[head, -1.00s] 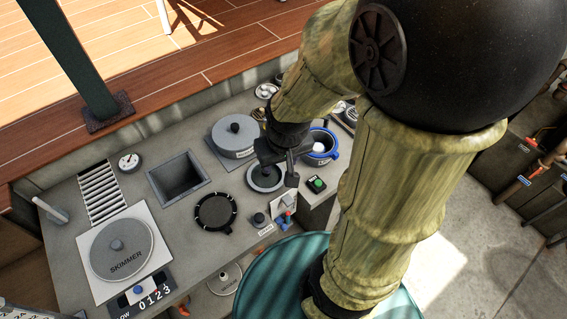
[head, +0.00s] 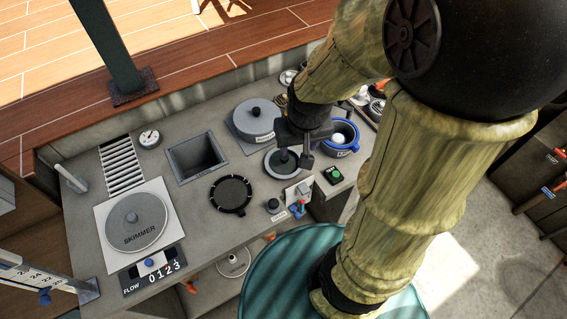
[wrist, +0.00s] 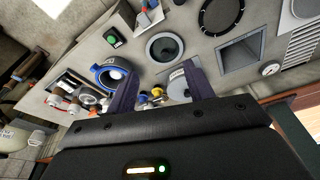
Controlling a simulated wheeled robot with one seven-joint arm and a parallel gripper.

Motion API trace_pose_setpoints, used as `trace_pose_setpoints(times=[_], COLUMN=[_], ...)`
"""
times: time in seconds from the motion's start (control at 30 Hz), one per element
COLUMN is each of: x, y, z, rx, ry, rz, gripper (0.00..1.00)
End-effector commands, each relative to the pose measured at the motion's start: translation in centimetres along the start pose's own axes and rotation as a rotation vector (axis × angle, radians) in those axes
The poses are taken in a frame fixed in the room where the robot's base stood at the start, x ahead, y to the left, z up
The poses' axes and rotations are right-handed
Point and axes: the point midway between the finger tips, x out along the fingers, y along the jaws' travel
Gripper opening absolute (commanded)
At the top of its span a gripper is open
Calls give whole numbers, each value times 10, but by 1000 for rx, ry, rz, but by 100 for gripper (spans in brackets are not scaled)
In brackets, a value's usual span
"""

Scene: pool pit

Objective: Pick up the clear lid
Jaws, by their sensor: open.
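A round see-through disc with a pale grey rim (head: 273,170), which looks like the clear lid, lies flat on the grey counter. It shows whole in the wrist view (wrist: 165,47), ahead of my fingertips. My gripper (head: 295,154) is open and empty above the counter, with a finger partly covering the disc in the head view. In the wrist view its two dark fingers (wrist: 160,82) are spread apart, with counter items visible between them. I see no contact with the disc; the exact height gap is hard to tell.
A black lugged ring (head: 231,194) lies left of the disc. A blue pot (head: 341,149) with a white ball stands right, a grey lidded canister (head: 252,121) behind. A square opening (head: 197,156), a green button (head: 335,175) and a small lever panel (head: 299,190) are close by.

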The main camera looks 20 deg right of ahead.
Motion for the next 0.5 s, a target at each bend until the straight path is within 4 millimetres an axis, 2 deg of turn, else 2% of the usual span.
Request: trace_pose_setpoints(times=[0.03, 0.3, 0.4, 0.5], x=[16, 74, 87, 92], y=[-2, -12, -16, -18], z=[-7, -66, -84, -96], rx=[28, 299, 386, 444], ry=[-6, -54, -63, -66], rz=[1, 47, 73, 91], gripper=[52, 52, 52, 52])
